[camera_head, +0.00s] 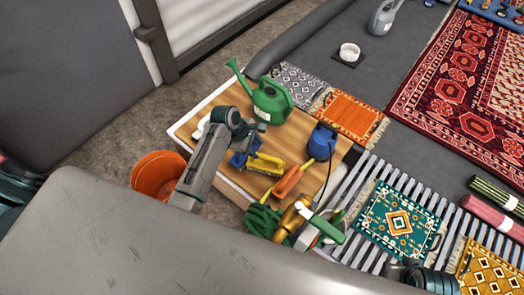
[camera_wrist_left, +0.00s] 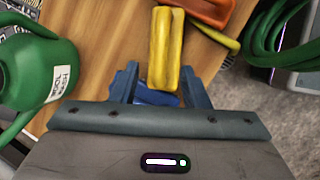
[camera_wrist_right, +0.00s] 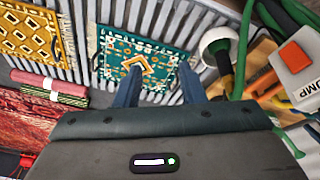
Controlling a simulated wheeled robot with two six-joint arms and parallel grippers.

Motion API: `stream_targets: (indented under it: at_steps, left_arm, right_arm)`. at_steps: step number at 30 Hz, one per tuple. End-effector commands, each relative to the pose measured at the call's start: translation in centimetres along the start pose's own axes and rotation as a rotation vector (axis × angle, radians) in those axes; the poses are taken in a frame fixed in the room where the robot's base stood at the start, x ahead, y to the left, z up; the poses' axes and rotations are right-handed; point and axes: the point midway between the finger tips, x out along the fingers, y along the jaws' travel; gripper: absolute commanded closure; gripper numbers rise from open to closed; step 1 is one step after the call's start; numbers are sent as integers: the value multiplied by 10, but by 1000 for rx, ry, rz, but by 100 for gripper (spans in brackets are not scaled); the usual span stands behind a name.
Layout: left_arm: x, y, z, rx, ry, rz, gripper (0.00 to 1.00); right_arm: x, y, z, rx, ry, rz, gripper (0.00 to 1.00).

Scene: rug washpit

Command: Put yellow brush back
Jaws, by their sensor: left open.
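The yellow brush (camera_head: 265,164) lies on the wooden top of the table (camera_head: 232,178), between the green watering can and an orange brush-like tool (camera_head: 288,181). In the left wrist view the yellow brush (camera_wrist_left: 165,45) reaches between the blue fingers, with a blue part (camera_wrist_left: 155,97) close to the palm. My left gripper (camera_head: 247,151) is open at the brush's left end; I cannot tell whether a finger touches it. My right gripper (camera_wrist_right: 158,80) is open and empty, with the teal patterned rug (camera_wrist_right: 145,58) beyond its fingers.
The green watering can (camera_head: 270,101) and a blue container (camera_head: 322,142) stand on the table. A green hose (camera_head: 263,221) and a pump unit (camera_wrist_right: 297,60) crowd its front right. An orange bucket (camera_head: 157,174) stands left. Small rugs lie on the slatted rack (camera_head: 357,178).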

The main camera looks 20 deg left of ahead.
Motion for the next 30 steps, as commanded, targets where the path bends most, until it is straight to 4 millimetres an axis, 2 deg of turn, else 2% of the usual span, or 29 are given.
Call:
stream_targets:
  at_steps: [1,6,13,16,20,23,27,30]
  left_arm:
    - [-11,0,0,1,1,2,59]
    - [-29,0,0,0,1,0,59]
    - [-33,-1,0,3,0,-1,59]
    - [-32,-13,-4,60,18,-2,59]
    - [-34,-55,-14,287,85,-7,59]
    - [-44,-101,-23,561,163,-29,59]
    - [-69,-163,-33,969,272,-96,59]
    - [-91,-200,-36,1232,334,-163,59]
  right_arm:
    - [5,0,0,1,-6,-1,64]
    - [18,0,1,3,-13,-2,64]
    - [23,0,2,4,-14,-2,64]
    - [23,0,2,4,-14,-2,64]
    - [23,0,2,4,-13,-2,64]
    - [22,0,1,4,-12,-2,64]
    - [22,0,1,4,-11,-2,64]
    - [22,0,1,4,-11,-3,64]
